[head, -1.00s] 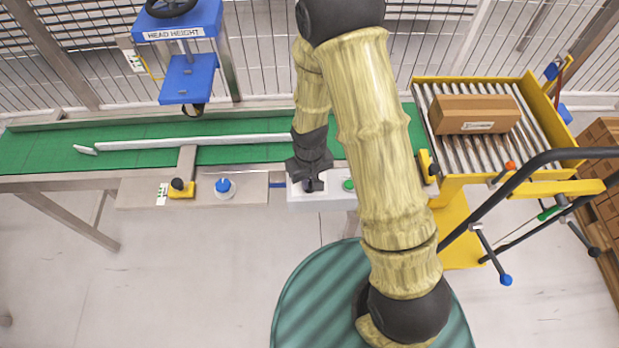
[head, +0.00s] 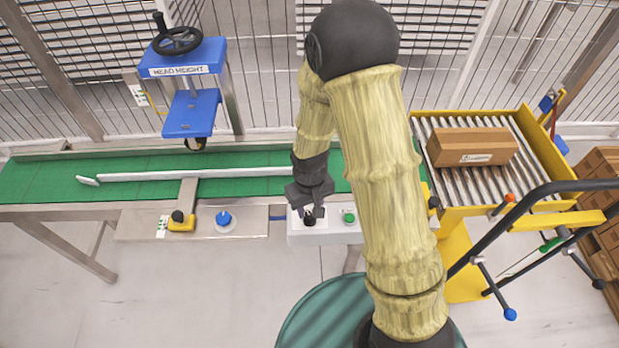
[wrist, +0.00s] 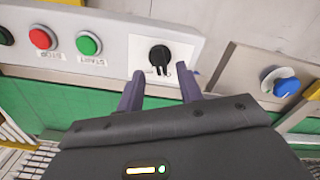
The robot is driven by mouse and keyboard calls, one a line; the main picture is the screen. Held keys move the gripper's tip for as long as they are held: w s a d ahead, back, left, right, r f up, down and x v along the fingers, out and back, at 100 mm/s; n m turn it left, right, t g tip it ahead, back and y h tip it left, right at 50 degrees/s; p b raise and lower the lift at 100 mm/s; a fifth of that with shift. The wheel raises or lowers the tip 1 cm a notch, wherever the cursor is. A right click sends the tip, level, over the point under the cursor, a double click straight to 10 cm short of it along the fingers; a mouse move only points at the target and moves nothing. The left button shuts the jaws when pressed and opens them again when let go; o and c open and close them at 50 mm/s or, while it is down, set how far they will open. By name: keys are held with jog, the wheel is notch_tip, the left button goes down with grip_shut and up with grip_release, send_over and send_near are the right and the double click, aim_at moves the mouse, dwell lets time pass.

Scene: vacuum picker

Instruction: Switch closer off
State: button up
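The control box (head: 340,236) is a light grey panel on the front of the green conveyor. Its black rotary switch (wrist: 159,55) sits on a white plate in the wrist view, and in the head view (head: 309,220) it is just below my gripper. My gripper (head: 308,208) is open, its two fingers (wrist: 160,88) apart on either side of the switch's lower end in the wrist view. I cannot tell if they touch it. The plate's lettering is mostly covered or too small to read.
A green START button (wrist: 88,43) and red STOP button (wrist: 41,38) are beside the switch. A blue knob (head: 223,218) and yellow clamp (head: 181,222) are to the left. A brown carton (head: 472,146) lies on the roller table (head: 530,133). The blue HEAD HEIGHT unit (head: 190,115) stands behind.

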aim_at(309, 216)
notch_tip(309, 216, up, 14)
jog(key=p, duration=0.1)
dwell(0.6)
jog(key=s+d+r+m+t+p, duration=0.1)
jog(key=s+d+r+m+p, duration=0.1)
jog(key=d+r+p, duration=0.3)
jog(key=s+d+r+m+t+p, duration=0.1)
jog(key=s+d+r+p, duration=0.3)
jog(key=r, duration=0.5)
jog(key=shift+s+d+r+m+t+p, duration=0.35)
jog(key=shift+d+m+p, duration=0.25)
jog(key=shift+d+p, duration=0.5)
jog(key=shift+d, duration=0.2)
